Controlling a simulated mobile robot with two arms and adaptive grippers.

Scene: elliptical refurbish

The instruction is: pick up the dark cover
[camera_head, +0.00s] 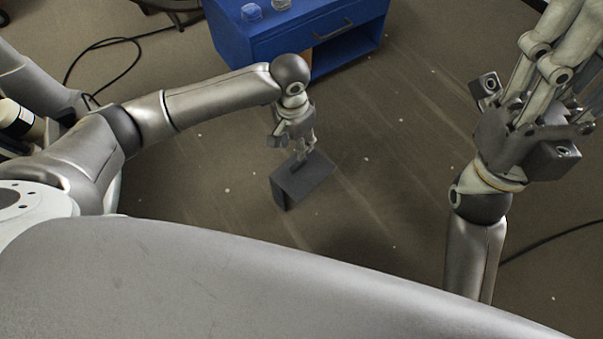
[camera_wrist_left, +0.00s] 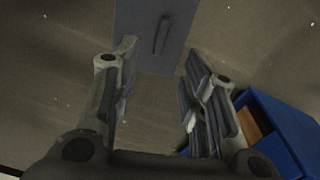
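The dark cover (camera_head: 308,185) is a dark grey, flat-faced piece at the middle of the head view, low over or on the floor; I cannot tell which. In the left wrist view the cover (camera_wrist_left: 138,28) is at the top, with a thin bar handle (camera_wrist_left: 162,35) on its face. My left gripper (camera_head: 303,154) points down at the cover in the head view. In the left wrist view its fingers (camera_wrist_left: 161,56) are apart, with the handle in line with the gap and nothing visibly clamped. My right gripper (camera_head: 522,120) is raised at the right, fingers apart and empty.
A blue drawer cabinet (camera_head: 270,46) stands beyond my left gripper, with small clear items (camera_head: 252,12) on top. It also shows at the lower right of the left wrist view (camera_wrist_left: 290,135). Black cables (camera_head: 105,45) lie at the upper left. The floor around the cover is mostly clear.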

